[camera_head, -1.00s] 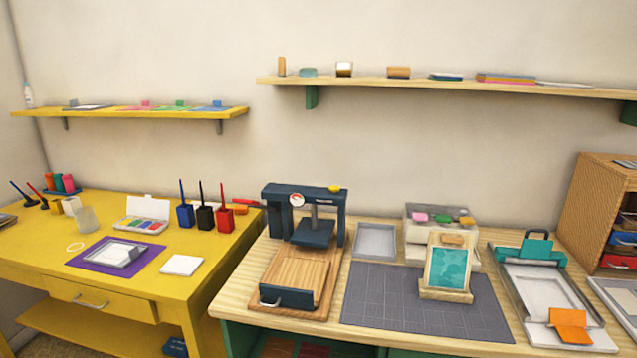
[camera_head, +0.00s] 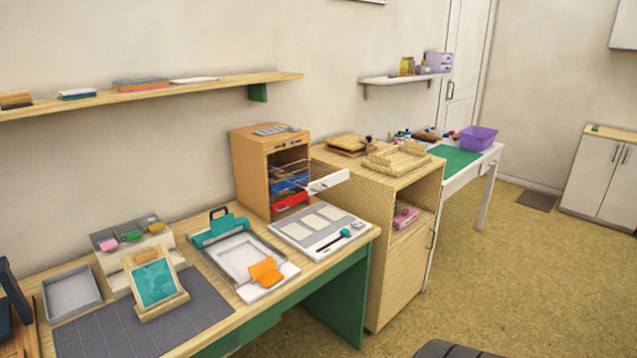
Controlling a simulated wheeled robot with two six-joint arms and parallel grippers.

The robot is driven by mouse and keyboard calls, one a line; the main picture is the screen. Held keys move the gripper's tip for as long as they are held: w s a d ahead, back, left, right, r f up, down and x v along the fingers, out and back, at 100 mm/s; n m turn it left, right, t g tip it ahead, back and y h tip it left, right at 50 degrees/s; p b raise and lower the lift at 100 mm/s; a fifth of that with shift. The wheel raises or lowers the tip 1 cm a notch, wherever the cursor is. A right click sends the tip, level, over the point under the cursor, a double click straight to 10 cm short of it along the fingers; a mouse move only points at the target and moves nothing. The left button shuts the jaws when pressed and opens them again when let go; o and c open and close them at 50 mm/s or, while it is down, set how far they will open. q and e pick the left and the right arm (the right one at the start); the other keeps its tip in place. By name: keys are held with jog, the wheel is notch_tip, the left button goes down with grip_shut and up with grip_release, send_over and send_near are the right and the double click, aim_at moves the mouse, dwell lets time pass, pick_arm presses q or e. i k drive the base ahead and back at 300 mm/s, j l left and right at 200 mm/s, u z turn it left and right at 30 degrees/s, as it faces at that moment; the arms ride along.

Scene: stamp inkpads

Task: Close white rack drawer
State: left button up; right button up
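The white rack drawer (camera_head: 328,182) sticks out to the right from a wooden rack cabinet (camera_head: 248,176) at the back right end of the wooden bench. It is pulled well out, above the other drawers. A blue drawer (camera_head: 290,184) and a red drawer (camera_head: 291,202) sit below it in the same rack. Wire-like shelf lines show in the rack's upper opening. Neither of my grippers is in view.
On the bench (camera_head: 345,246) near the rack stand a white board (camera_head: 313,243), a teal-clamped tray (camera_head: 222,268) and an orange piece (camera_head: 266,271). A wooden cabinet (camera_head: 403,250) adjoins the bench on the right. Open floor (camera_head: 520,290) lies at the right front.

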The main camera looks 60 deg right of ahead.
aim_at(320, 185)
jog(key=z, duration=1.85)
